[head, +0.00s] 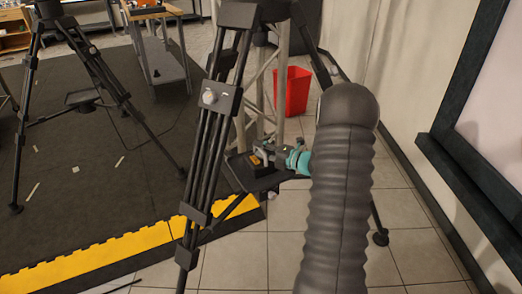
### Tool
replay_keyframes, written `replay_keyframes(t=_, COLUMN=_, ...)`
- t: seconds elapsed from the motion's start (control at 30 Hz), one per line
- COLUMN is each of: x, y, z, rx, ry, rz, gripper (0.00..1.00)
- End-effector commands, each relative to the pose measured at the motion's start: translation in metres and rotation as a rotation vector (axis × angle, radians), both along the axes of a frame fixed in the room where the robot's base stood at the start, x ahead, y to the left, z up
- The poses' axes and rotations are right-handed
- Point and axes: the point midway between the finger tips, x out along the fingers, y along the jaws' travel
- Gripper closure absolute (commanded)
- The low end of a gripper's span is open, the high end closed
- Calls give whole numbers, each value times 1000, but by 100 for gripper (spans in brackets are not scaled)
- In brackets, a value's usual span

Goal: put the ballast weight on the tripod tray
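The near tripod (206,150) stands in the middle of the head view, with its dark tripod tray (264,183) low between its legs. My gripper (258,154) is just above the tray, reaching in from the right behind my dark ribbed arm. A small dark block with an orange mark, apparently the ballast weight (254,161), is at the fingertips, over or on the tray. The fingers are small and partly hidden, so I cannot tell whether they are closed on it or whether it touches the tray.
A second tripod (84,70) with its own tray (82,98) stands at the left on dark matting edged in yellow (75,262). A red bin (291,91) and a truss (268,75) are behind the near tripod. A dark-framed panel (470,150) lines the right.

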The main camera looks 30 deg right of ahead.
Motion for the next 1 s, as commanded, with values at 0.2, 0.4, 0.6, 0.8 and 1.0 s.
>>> replay_keyframes(t=0.2, x=0, y=0, z=4, rx=-1, ry=-1, rz=0, gripper=59)
replay_keyframes(t=0.4, x=-23, y=-15, z=6, rx=0, ry=0, rz=-4, gripper=59)
replay_keyframes(t=0.6, x=-57, y=-37, z=10, rx=0, ry=-1, rz=-5, gripper=59)
replay_keyframes(t=0.8, x=-86, y=-55, z=12, rx=1, ry=0, rz=-3, gripper=59)
replay_keyframes(t=1.0, x=-99, y=-62, z=14, rx=-3, ry=-1, rz=1, gripper=59)
